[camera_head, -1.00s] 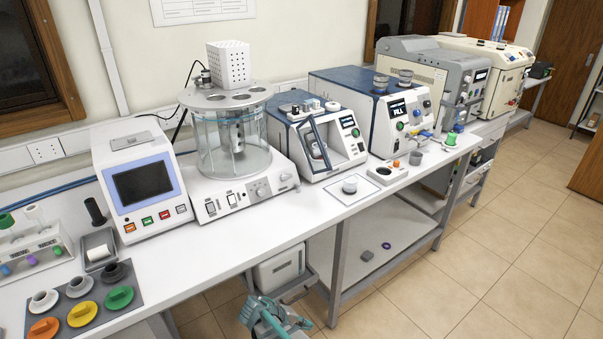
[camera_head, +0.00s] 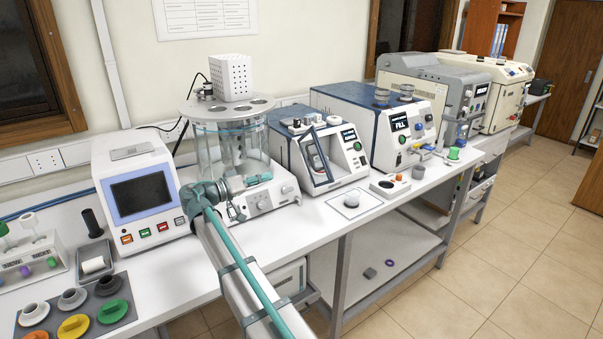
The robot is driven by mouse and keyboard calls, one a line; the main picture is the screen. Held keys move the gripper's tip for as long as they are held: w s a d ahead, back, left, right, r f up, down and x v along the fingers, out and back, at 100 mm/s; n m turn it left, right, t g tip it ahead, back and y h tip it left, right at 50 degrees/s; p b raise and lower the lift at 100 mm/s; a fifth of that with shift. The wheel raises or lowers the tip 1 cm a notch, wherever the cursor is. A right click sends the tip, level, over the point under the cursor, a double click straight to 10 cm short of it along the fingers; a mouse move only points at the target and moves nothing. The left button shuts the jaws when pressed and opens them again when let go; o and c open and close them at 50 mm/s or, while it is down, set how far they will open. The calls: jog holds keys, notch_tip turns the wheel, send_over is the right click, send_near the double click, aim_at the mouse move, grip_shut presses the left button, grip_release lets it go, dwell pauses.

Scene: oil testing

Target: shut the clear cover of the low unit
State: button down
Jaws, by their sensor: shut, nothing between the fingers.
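The low unit (camera_head: 283,148) is a white box with a blue top, standing on the bench right of the glass bath. Its clear cover (camera_head: 317,158) is a dark-framed pane that stands raised and tilted at the unit's front opening, so the unit is open. A round part shows behind the pane, partly hidden. My gripper (camera_head: 237,213) is shut and empty. It is over the bench in front of the glass bath, to the left of the low unit and apart from the cover. It is small in view.
The glass bath (camera_head: 215,150) stands close behind my arm. A screen unit (camera_head: 140,190) is to the left. A white mat (camera_head: 372,200) with a small round dish lies in front of the low unit. A taller blue-topped unit (camera_head: 352,103) stands to the right.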

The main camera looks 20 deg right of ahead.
jog(key=w+d+p, duration=0.1)
jog(key=d+p, duration=0.1)
jog(key=d, duration=0.5)
jog(key=w+d+r+p, duration=0.1)
jog(key=d+p, duration=0.2)
jog(key=d, duration=0.4)
jog(key=shift+w+m, duration=0.35)
jog(key=shift+m, duration=0.05)
